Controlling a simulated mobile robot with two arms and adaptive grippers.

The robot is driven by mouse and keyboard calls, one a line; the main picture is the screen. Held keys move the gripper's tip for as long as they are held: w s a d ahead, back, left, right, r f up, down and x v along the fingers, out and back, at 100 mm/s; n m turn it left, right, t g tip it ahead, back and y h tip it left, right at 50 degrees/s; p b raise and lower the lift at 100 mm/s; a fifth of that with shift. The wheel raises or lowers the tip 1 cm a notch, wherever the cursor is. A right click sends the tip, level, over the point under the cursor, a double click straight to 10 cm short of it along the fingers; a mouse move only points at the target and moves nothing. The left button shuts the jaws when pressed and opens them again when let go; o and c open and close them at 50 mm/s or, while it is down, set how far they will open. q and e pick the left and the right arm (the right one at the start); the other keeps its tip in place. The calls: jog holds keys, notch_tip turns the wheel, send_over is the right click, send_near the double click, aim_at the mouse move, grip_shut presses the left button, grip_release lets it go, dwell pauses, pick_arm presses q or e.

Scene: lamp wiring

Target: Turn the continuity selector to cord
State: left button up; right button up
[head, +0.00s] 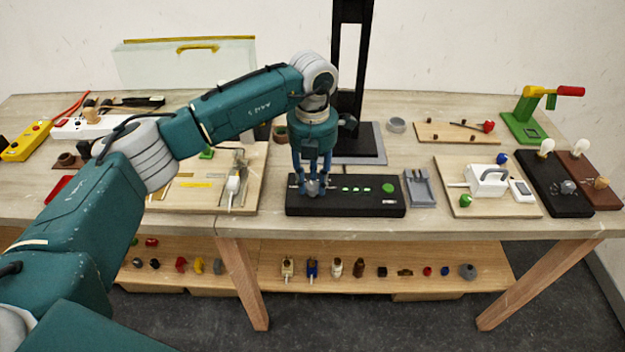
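The black continuity box (345,209) lies at the front middle of the workbench, with several small green lights and a larger green round button (389,188) on its top. A grey selector knob (313,187) is at its left end. My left gripper (312,190) points straight down over that end, its fingers on either side of the knob. The fingers look closed around the knob and hide part of it and of its markings. I cannot read the knob's setting. My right gripper does not show.
A grey tray (421,203) stands just right of the box. A wooden board (160,205) lies to the left, another board with a white block (487,181) to the right. A dark stand (345,142) rises behind. A lower shelf (420,252) holds several small parts.

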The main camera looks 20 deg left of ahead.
aim_at(312, 185)
pick_arm(q)
jog(key=shift+o, duration=0.9)
notch_tip(312, 185, up, 12)
